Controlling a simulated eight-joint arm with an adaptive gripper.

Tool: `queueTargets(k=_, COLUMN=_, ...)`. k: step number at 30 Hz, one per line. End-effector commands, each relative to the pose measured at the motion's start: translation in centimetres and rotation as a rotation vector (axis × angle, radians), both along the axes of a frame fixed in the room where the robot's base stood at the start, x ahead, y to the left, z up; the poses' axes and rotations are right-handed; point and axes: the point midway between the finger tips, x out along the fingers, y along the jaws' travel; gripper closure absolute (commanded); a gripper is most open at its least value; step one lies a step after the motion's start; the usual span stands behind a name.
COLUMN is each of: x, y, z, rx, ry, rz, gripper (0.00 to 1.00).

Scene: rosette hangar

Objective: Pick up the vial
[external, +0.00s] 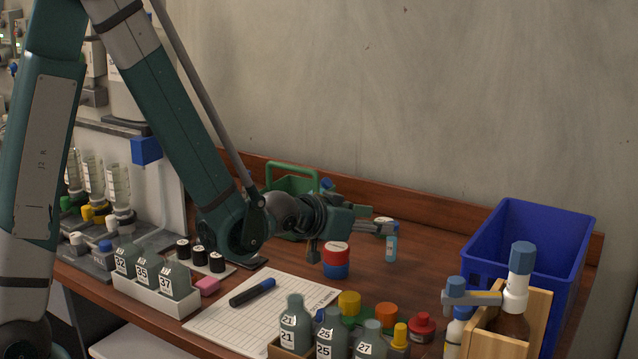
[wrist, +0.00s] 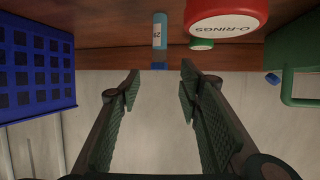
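The vial (external: 391,247) is small and light blue with a pale label, standing upright toward the back of the wooden table. In the wrist view, which is upside down, the vial (wrist: 159,30) lies ahead of the gap between my fingertips, lined up with it. My gripper (wrist: 160,82) is open, with nothing between its dark ridged fingers. In the external view my gripper (external: 384,227) points right, close to the vial's top. Whether a finger touches the vial cannot be told.
A red-lidded O-rings jar (external: 336,264) stands beside the vial. Several bottles and colored caps crowd the front. A paper sheet (external: 262,318) holds a marker (external: 252,292).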

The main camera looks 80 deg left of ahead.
Motion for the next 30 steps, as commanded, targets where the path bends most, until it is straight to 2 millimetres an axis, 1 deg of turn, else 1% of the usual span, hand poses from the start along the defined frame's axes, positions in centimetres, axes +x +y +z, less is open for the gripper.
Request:
queueTargets(k=8, x=0.1, y=0.1, z=-0.1, rx=0.0, ry=0.0, rz=0.0, gripper=0.64)
queueTargets(k=19, x=2.0, y=1.2, z=-1.0, rx=0.001, ry=0.0, rz=0.0, gripper=0.64)
queueTargets(k=30, x=2.1, y=1.2, z=-1.0, rx=0.0, ry=0.001, rz=0.0, gripper=0.64)
